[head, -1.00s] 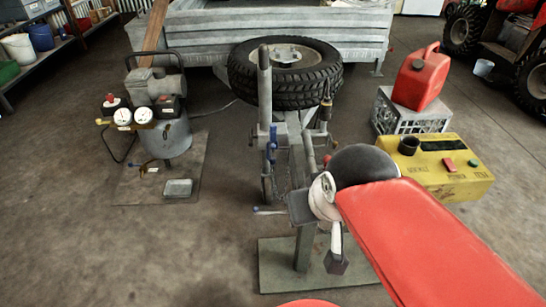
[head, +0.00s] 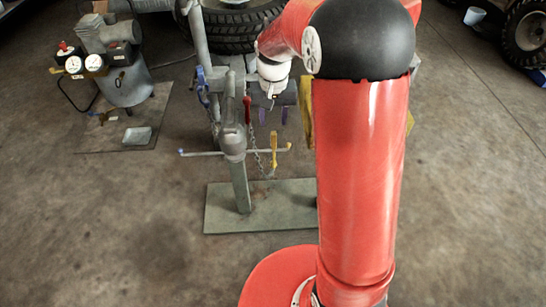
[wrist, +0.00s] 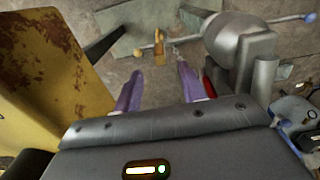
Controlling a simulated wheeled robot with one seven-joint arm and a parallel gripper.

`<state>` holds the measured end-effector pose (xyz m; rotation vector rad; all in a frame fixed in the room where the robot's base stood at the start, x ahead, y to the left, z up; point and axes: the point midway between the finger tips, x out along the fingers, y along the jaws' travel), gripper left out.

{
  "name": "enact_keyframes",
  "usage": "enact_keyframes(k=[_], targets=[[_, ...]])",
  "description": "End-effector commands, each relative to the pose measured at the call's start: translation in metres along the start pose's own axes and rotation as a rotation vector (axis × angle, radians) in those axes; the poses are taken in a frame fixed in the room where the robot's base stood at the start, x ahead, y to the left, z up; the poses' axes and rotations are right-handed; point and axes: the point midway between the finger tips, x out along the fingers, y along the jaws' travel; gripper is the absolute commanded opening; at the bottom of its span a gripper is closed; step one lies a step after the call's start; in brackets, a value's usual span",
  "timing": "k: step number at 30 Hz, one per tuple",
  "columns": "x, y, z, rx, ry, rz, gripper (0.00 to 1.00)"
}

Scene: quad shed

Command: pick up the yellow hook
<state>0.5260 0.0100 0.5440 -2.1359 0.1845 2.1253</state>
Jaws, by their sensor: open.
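The yellow hook (head: 274,146) is small and hangs near the right end of the jockey-stand crossbar, beside a chain. In the wrist view the yellow hook (wrist: 159,47) shows beyond my fingertips, roughly centred between them. My gripper (head: 273,116) has purple fingers, spread apart with nothing between them. In the wrist view my gripper (wrist: 158,78) is short of the hook, not touching it. The hook's upper attachment is too small to make out.
A grey coupling post (head: 233,142) with a red handle (head: 247,110) stands just left of my gripper. The compressor (head: 123,80) is at the left. Floor in front is clear.

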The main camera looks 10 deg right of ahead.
Motion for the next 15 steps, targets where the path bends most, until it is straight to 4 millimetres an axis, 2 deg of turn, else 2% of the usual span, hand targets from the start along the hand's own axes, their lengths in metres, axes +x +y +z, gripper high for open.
enact_keyframes(k=[11,15], targets=[[0.041,0.0,-0.003,0.002,-0.008,0.002,0.41],[0.063,0.002,-0.005,0.001,-0.01,0.002,0.41]])
